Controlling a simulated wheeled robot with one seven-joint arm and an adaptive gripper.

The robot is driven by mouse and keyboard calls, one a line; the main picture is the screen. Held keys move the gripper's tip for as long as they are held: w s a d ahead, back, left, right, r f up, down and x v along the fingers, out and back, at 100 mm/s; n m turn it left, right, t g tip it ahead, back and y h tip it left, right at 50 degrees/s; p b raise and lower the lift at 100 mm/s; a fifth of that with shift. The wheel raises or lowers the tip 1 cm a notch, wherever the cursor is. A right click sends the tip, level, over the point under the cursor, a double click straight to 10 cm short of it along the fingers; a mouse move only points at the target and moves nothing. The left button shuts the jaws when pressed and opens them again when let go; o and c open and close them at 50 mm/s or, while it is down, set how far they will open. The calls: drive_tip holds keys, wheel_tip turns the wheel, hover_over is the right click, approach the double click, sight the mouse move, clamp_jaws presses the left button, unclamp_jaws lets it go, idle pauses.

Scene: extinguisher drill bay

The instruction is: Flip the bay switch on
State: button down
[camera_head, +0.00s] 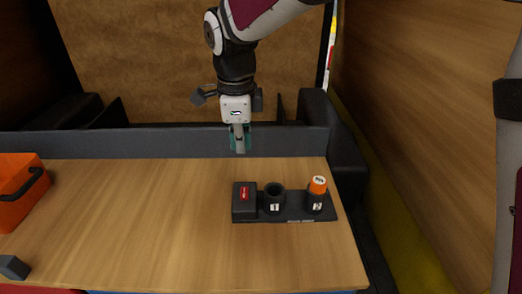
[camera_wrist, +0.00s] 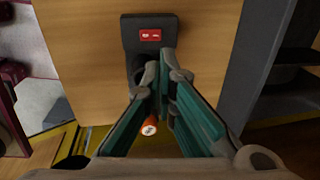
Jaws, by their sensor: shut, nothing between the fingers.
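The bay switch is a red rocker (camera_head: 244,194) on a black box at the left end of a black base (camera_head: 295,214) on the wooden table. It also shows as a red plate (camera_wrist: 150,35) at the top of the wrist view. Its tilt is too small to tell. My gripper (camera_head: 239,149) is shut and empty, pointing down above the back of the table, behind and apart from the switch. In the wrist view its fingers (camera_wrist: 168,68) meet just below the switch and hide part of the base.
On the base stand an open black holder marked 1 (camera_head: 274,201) and a holder with an orange-capped piece (camera_head: 318,185). An orange bin (camera_head: 18,186) and a dark block (camera_head: 13,267) are at the left. A dark low wall (camera_head: 180,144) runs behind. The middle table is clear.

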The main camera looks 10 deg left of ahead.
sight(244, 191)
drive_tip(key=shift+f, duration=0.1)
drive_tip(key=f, duration=0.4)
drive_tip(key=w+f+p, duration=0.1)
drive_tip(key=f, duration=0.4)
drive_tip(key=w+f, duration=0.1)
drive_tip(key=f, duration=0.3)
drive_tip(key=shift+a+f, duration=0.15)
drive_tip(key=shift+f, duration=0.15)
drive_tip(key=shift+w, duration=0.1)
drive_tip(key=shift+w+f+g+b, duration=0.25)
drive_tip(key=shift+f+g+b, duration=0.1)
drive_tip(key=shift+f+g, duration=0.15)
drive_tip(key=shift+s+r, duration=0.1)
drive_tip(key=shift+s, duration=0.1)
drive_tip(key=shift+s+r+p, duration=0.25)
drive_tip(key=shift+s+p, duration=0.4)
drive_tip(key=shift+p, duration=0.25)
